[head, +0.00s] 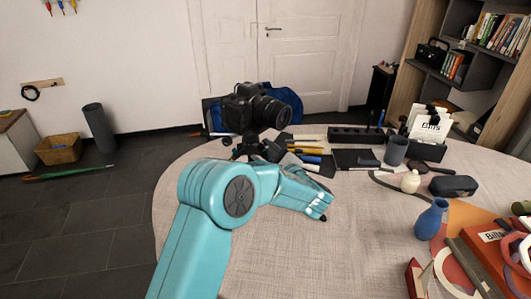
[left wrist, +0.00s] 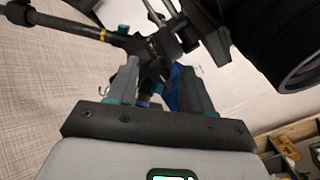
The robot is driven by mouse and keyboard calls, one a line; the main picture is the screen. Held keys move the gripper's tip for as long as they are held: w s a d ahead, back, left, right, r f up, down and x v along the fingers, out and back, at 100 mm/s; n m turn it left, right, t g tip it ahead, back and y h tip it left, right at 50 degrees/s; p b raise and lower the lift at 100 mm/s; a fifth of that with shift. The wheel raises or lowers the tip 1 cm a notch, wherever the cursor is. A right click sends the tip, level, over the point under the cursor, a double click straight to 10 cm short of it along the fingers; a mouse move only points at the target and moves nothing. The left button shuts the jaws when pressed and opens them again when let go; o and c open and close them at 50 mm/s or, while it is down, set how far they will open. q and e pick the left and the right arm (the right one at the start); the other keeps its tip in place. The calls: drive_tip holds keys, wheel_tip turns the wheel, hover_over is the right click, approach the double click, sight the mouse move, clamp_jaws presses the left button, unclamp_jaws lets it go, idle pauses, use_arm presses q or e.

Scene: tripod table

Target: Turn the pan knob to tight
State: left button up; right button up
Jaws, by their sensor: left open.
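A black camera (head: 256,108) with a large lens sits on a small black tripod (head: 250,147) on the table. The camera's lens also shows at the right of the left wrist view (left wrist: 295,45). My left gripper (left wrist: 158,75) is open, its two fingers pointing at the black tripod hardware (left wrist: 152,48) below the camera. That hardware shows between and beyond the fingertips; I cannot tell whether they touch it. I cannot single out the pan knob or read its setting. In the head view, my teal left arm hides part of the tripod. My right gripper is not in view.
Pens and a black pad (head: 355,160) lie right of the tripod. The table (head: 345,245) is bare at front centre.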

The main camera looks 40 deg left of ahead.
use_arm(q)
clamp_jaws()
drive_tip(key=m, duration=0.3)
drive_tip(key=shift+p, duration=0.4)
drive_tip(key=shift+m, duration=0.7)
unclamp_jaws()
drive_tip(key=shift+d, duration=0.1)
